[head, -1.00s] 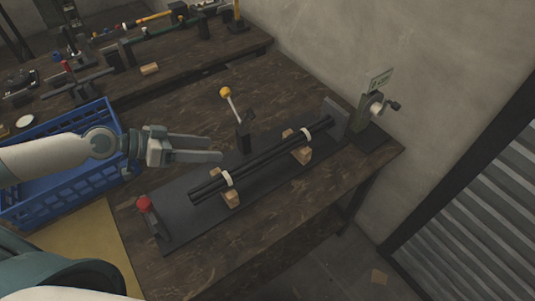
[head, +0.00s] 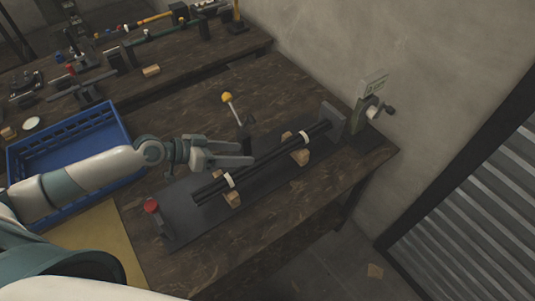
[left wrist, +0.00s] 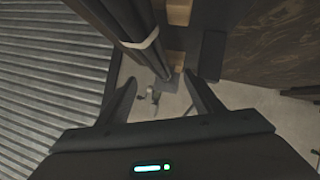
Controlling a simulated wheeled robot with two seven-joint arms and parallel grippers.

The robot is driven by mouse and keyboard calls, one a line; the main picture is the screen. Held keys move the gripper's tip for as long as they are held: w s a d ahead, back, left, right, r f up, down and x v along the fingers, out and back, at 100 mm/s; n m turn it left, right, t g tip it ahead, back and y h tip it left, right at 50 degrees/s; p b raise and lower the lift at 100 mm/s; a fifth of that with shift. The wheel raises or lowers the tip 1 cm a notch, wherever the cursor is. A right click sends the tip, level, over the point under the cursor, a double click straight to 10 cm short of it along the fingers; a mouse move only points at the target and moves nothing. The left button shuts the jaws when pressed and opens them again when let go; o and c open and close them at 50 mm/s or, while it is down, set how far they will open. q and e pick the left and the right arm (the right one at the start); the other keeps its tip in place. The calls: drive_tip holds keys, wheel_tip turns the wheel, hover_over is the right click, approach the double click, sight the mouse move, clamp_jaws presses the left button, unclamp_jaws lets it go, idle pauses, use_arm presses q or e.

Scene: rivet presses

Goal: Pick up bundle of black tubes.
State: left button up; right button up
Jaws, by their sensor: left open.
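The bundle of black tubes (head: 268,163) lies on wooden blocks (head: 300,156) over a dark base plate (head: 187,214), with a white band near each end. Its far end is by an upright grey plate (head: 332,119). My left gripper (head: 252,155) is open and empty, beside and seemingly above the tubes on their left side. In the left wrist view the bundle (left wrist: 132,28) runs down from the top, beyond the open fingers (left wrist: 165,98), with one white band showing. The tubes are not between the fingers. My right gripper is not seen.
A yellow-knobbed lever (head: 233,108) stands close behind my left gripper. A red-knobbed post (head: 153,208) is at the plate's near end. A blue crate (head: 112,112) is at left, partly under my arm. A hand crank (head: 378,110) stands by the wall.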

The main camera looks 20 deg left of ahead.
sight(258, 157)
use_arm(q)
drive_tip(key=p+x, duration=0.1)
drive_tip(key=x, duration=0.2)
drive_tip(key=shift+d, duration=0.15)
drive_tip(key=shift+f, duration=0.1)
drive_tip(key=shift+w, duration=0.1)
drive_tip(key=shift+w+d+f+p, duration=0.15)
drive_tip(key=shift+d+p, duration=0.25)
drive_tip(key=shift+p, duration=0.2)
drive_tip(key=p+x, duration=0.2)
drive_tip(key=x, duration=0.1)
drive_tip(key=shift+d+f, duration=0.3)
drive_tip(key=shift+w+d+f, duration=0.15)
drive_tip(key=shift+d+f, duration=0.05)
drive_tip(key=shift+f, duration=0.05)
